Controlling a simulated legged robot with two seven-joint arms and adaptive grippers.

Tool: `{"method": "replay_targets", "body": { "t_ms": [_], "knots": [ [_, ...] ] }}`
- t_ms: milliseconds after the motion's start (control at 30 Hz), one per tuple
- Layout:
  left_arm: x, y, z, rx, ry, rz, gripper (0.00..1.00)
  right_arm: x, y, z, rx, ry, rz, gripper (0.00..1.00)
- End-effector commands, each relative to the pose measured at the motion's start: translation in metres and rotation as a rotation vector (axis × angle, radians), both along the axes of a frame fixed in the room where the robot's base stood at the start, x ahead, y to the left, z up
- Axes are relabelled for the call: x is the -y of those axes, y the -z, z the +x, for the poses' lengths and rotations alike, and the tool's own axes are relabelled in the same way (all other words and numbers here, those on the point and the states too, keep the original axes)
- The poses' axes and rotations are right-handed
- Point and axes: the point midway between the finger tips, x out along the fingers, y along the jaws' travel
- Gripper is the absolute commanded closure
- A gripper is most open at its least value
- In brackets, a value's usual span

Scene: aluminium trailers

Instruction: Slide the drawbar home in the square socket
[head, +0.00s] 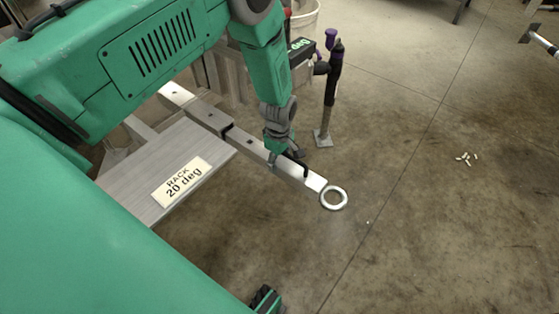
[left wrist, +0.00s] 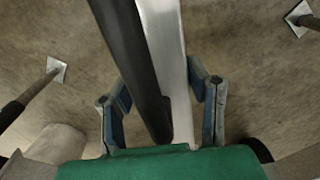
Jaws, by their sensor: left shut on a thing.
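The drawbar (head: 251,145) is a silver square bar with holes and a ring eye (head: 334,197) at its outer end. Its inner end meets the square socket (head: 207,117), a metal tube with a dark rim at the trailer front. A good length of bar shows outside the rim; how deep it sits is hidden. My left gripper (head: 287,157) is shut on the bar between socket and ring. In the left wrist view, the fingers (left wrist: 163,104) stand on both sides of the bar (left wrist: 166,50), which has one shaded face.
A dark post (head: 329,95) on a square foot stands behind the gripper. Small pale pieces (head: 467,158) lie on the floor. Floor beyond the ring is clear.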

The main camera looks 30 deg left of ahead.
Motion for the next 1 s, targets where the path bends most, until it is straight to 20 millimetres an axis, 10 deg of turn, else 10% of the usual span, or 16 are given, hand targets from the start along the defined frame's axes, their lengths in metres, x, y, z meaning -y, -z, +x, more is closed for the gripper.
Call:
{"method": "replay_targets", "body": {
  "t_ms": [1000],
  "knots": [
    [-0.016, -0.001, 0.003, 0.003, -0.001, 0.001, 1.0, 0.0, 0.001, 0.0, 0.0, 0.0, 0.0, 0.6]
  ]
}}
